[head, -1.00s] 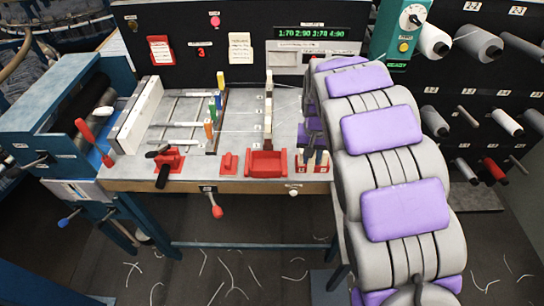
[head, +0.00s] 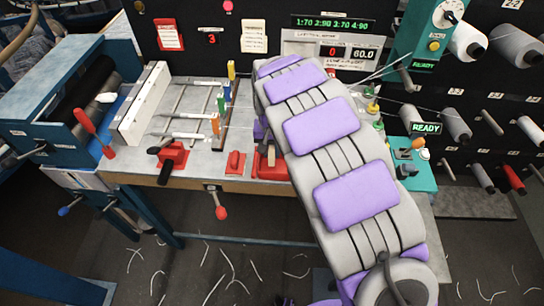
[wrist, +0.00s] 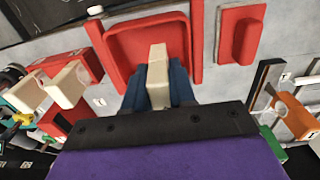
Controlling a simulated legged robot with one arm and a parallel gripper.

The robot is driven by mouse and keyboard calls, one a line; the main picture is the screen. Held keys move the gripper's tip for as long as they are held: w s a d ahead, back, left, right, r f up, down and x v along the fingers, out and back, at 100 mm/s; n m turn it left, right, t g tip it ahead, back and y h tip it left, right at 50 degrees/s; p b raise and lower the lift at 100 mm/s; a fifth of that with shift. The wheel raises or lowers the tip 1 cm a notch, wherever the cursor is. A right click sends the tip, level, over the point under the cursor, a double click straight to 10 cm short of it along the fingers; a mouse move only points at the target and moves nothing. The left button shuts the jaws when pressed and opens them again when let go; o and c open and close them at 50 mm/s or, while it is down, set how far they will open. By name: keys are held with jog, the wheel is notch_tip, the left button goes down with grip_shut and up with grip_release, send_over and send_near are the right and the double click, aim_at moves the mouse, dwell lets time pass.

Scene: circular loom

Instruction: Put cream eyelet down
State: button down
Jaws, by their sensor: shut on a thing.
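My gripper (wrist: 157,92) is shut on a cream eyelet (wrist: 158,66), a small pale block between the blue fingers in the wrist view. The eyelet's far end is over the red tray (wrist: 118,28); I cannot tell whether it touches the tray floor. In the head view my arm covers much of the red tray (head: 264,172), and a pale bit of the eyelet (head: 271,155) shows beside it. More cream eyelets (wrist: 68,84) stand in a red holder at the left of the wrist view.
A small red block (wrist: 242,33) lies beside the tray. An upright post with an orange piece (wrist: 296,116) stands at the right of the wrist view. Colored clips (head: 221,103) and rods are left of the tray in the head view. Grey bench top shows between them.

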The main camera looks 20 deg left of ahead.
aim_at(273, 157)
jog(key=f, duration=0.1)
jog(key=d+f, duration=0.1)
jog(key=shift+d+f+b, duration=0.3)
jog(key=shift+f, duration=0.1)
jog(key=shift+d+r, duration=0.1)
jog(key=shift+d, duration=0.2)
jog(key=shift+a+f, duration=0.2)
jog(key=shift+a, duration=0.1)
jog(key=c, duration=1.3)
grip_release()
jog(key=shift+a, duration=0.25)
jog(key=o, duration=0.3)
jog(key=shift+a+f, duration=0.1)
jog(key=shift+a, duration=0.2)
jog(key=shift+o, duration=0.3)
jog(key=shift+d, duration=0.55)
jog(key=shift+d+r, duration=0.15)
jog(key=shift+r, duration=0.75)
notch_tip(273, 157, up, 11)
jog(key=p, duration=0.2)
jog(key=shift+a+f, duration=0.15)
jog(key=shift+a, duration=0.1)
